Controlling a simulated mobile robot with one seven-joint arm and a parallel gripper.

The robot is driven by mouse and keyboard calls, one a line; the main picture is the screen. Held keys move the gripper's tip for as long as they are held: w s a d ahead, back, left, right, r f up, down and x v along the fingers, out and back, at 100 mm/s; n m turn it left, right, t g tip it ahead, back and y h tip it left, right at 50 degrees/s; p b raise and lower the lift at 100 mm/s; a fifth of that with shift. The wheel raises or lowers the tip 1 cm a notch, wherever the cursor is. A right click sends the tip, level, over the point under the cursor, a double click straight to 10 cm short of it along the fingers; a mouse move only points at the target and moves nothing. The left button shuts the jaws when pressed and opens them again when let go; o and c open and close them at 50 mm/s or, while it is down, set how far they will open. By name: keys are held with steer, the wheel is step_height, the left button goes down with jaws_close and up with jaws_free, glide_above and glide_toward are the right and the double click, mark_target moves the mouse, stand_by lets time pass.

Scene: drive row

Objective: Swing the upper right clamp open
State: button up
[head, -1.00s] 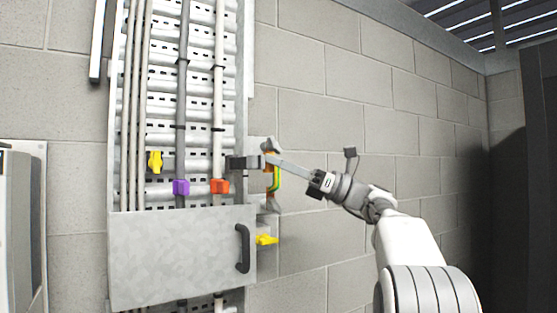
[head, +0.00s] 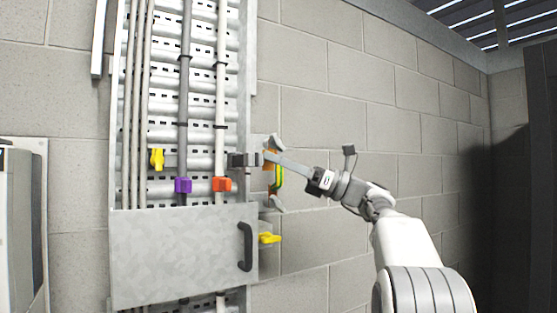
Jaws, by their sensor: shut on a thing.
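The upper right clamp (head: 290,166) shows as a flat light-grey bar. It slants down to the right from a dark block (head: 243,160) at the right edge of the metal rack. My gripper (head: 314,186) is at the bar's right end and appears shut on it. The exact contact at the fingertips is too small to make out. Behind the bar is an orange, yellow and green part (head: 278,178), partly covered by it. Grey curved ends (head: 276,142) show above and below that part.
The rack carries vertical pipes (head: 220,100), a purple block (head: 183,185), an orange block (head: 222,184) and a yellow piece (head: 157,159). A grey cover (head: 175,255) with a dark handle (head: 245,247) is below. Another yellow piece (head: 269,238) sticks out right of it.

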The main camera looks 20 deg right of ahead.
steer(key=shift+w+d+f, duration=0.15)
steer(key=shift+d+f, duration=0.05)
steer(key=shift+f, duration=0.05)
steer(key=b+v, duration=0.1)
steer(key=v, duration=1.6)
steer(key=shift+s+b, duration=0.3)
steer(key=shift+d+r+m+t+h, duration=0.1)
steer(key=shift+r+m+t+h, duration=0.05)
steer(key=shift+m+t+h, duration=0.2)
